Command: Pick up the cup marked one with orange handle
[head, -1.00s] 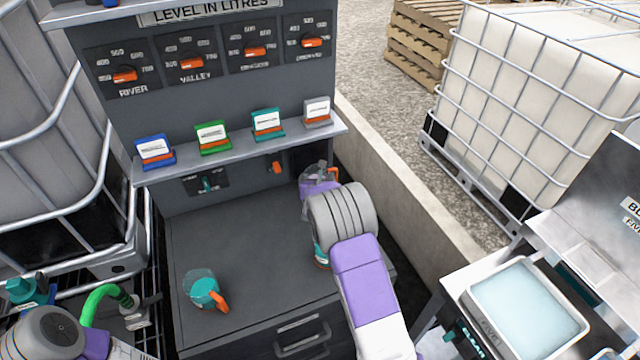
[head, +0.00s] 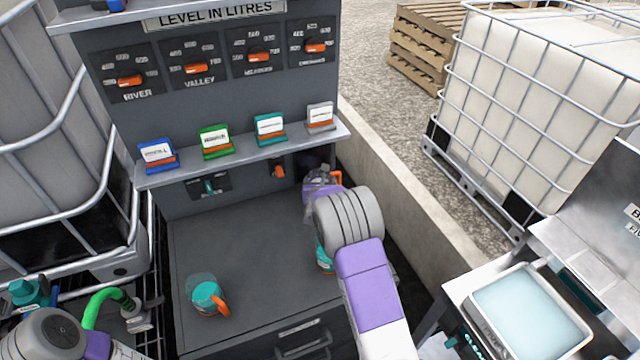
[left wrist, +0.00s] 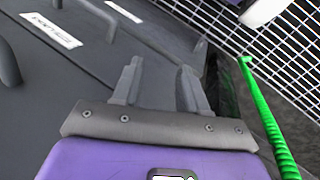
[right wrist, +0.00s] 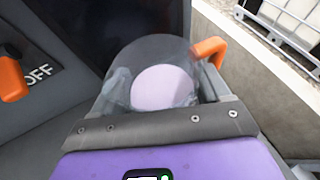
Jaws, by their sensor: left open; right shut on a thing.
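A clear cup with an orange handle (right wrist: 208,50) is between the fingers of my right gripper (right wrist: 155,95), which is shut on it. A pale lilac disc shows through the cup. In the head view this cup (head: 322,181) is at the back right of the dark counter, partly behind my right wrist. A second cup, teal with an orange handle (head: 208,297), stands at the counter's front left. A teal item (head: 325,259) is mostly hidden behind my right wrist. No number is readable on any cup. My left gripper (left wrist: 158,80) is open and empty, low by the drawer fronts.
A shelf with several coloured label cards (head: 216,142) hangs above the counter (head: 250,235). A concrete kerb (head: 400,190) runs right of it. A tray of pale liquid (head: 515,320) is at the lower right. A green hose (left wrist: 262,105) is beside my left gripper. The counter's middle is clear.

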